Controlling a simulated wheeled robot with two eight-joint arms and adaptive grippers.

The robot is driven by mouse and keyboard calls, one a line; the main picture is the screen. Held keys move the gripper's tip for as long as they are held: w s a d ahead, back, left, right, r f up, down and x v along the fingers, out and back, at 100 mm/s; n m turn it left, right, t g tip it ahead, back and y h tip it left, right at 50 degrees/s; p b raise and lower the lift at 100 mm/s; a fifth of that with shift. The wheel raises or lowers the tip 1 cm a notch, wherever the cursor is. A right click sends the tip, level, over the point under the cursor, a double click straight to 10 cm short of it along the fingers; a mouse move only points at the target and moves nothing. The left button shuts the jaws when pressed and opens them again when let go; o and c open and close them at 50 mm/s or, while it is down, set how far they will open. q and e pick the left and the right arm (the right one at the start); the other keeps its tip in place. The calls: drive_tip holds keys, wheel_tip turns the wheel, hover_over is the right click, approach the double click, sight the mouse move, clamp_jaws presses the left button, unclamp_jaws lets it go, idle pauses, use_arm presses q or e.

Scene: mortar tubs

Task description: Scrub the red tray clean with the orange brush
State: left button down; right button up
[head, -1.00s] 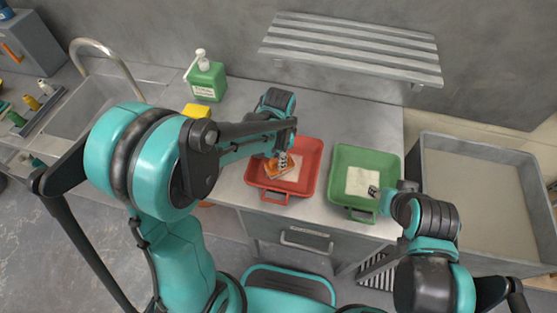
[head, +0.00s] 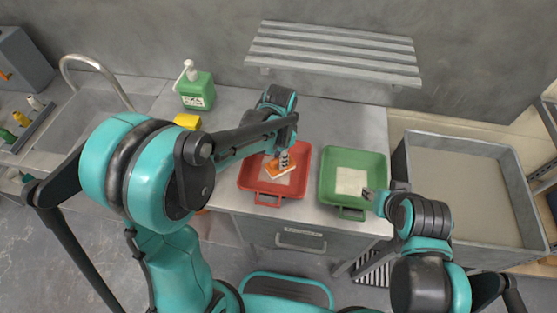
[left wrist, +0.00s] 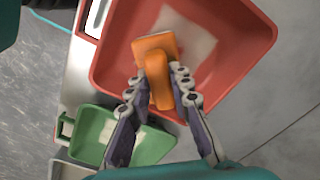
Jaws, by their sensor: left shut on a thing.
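The red tray (head: 303,161) lies on the grey counter with a pale patch (head: 270,182) on its floor. My left gripper (head: 283,164) is inside the tray, shut on the orange brush (head: 281,175). In the left wrist view, the brush (left wrist: 154,50) sits over the edge of the pale patch (left wrist: 197,40) with its handle between the two fingers (left wrist: 160,88). Whether its bristles touch the floor is hidden. My right gripper (head: 369,193) is by the front right corner of the green tray (head: 377,165); its fingers are too small to read.
The green tray, right of the red one, holds another pale patch (head: 351,181). A green pump bottle (head: 197,92) and a yellow block (head: 187,121) stand at the back left. A large grey tub (head: 400,165) is at the right. A slatted shelf (head: 333,52) hangs behind.

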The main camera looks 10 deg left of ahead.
use_arm(q)
drive_tip(key=shift+d+r+p, duration=0.1)
drive_tip(key=shift+r+p, duration=0.4)
drive_tip(key=shift+r, duration=0.45)
drive_tip(key=shift+r+p, duration=0.7)
drive_tip(key=shift+r, duration=0.35)
drive_tip(key=shift+f, duration=0.1)
